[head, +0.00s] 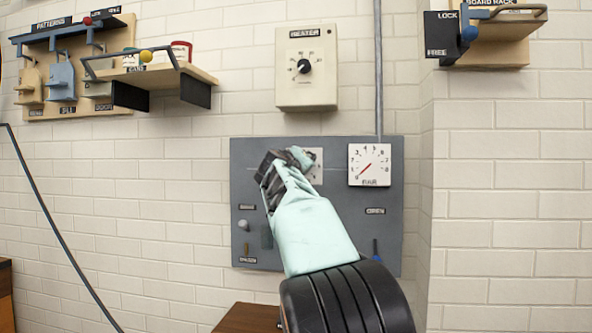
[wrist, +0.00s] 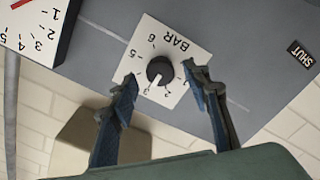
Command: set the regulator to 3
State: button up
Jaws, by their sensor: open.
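The regulator knob (wrist: 160,72) is a small dark round knob with a light pointer line, on a white square dial (wrist: 180,48) marked BAR with numbers. In the wrist view the pointer line points down and slightly left, close to the 3; whether it sits exactly on it I cannot tell. My gripper (wrist: 160,77) is open, with one finger on either side of the knob and visible gaps to it. In the head view my gripper (head: 287,158) covers the knob, and only the right part of the dial (head: 316,165) shows.
The grey panel (head: 330,260) carries a gauge (head: 376,152) with a red needle pointing low left, and small levers below. A heater box (head: 306,90) hangs above. A rack (head: 170,75) is upper left, and a lock bracket (head: 490,50) upper right.

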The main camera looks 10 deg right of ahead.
jog(key=v, duration=0.9)
jog(key=shift+s, duration=0.15)
jog(key=s+d+f+m+g+y+p, duration=0.1)
jog(key=s+d+f+m+g+y, duration=0.1)
jog(key=s+d+f, duration=0.35)
jog(key=s+d+f+m+g+y, duration=0.2)
jog(key=s+d+f+m+g, duration=0.1)
jog(key=s+f, duration=0.6)
jog(key=s+a+f+g+y+b, duration=0.1)
jog(key=s+a+f+g, duration=0.15)
jog(key=s+f, duration=1.1)
jog(key=s+a+f+g+y, duration=0.15)
jog(key=s+f+g, duration=0.25)
jog(key=s+f, duration=0.95)
notch_tip(320, 180, up, 29)
jog(key=s+a+p, duration=0.1)
jog(key=s+p, duration=0.1)
jog(key=p, duration=2.4)
jog(key=shift+s+h+p, duration=0.15)
jog(key=shift+h+p, duration=0.2)
jog(key=shift+h, duration=0.1)
